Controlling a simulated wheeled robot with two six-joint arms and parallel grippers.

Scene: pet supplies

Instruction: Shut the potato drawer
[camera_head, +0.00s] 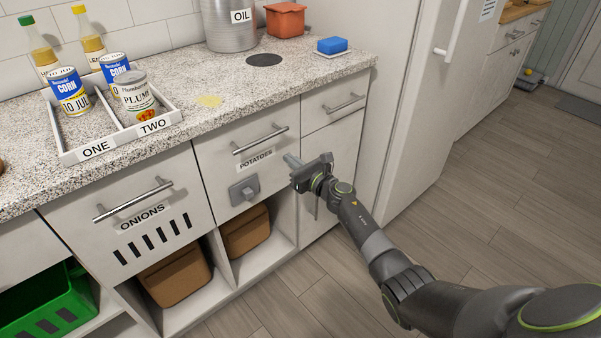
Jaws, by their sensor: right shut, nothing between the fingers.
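The potato drawer (217,150) has a white front, a bar handle (260,139) and a POTATOES label (256,160). Its front looks about flush under the counter, and no inside shows; I cannot tell if a small gap remains. A grey plate with a knob-like latch (244,190) is on the lower part of the front. My right gripper (292,161) is shut and empty, just right of the POTATOES label in the picture, in front of the drawer's right edge. I cannot tell whether it touches the front. My left gripper is not in view.
The ONIONS drawer (90,235) with slots is to the left, and a smaller drawer (328,108) to the right. Open cubbies below hold brown bins (178,278). A white divided tray (112,152) with cans stands on the counter. The floor (480,235) in front is clear.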

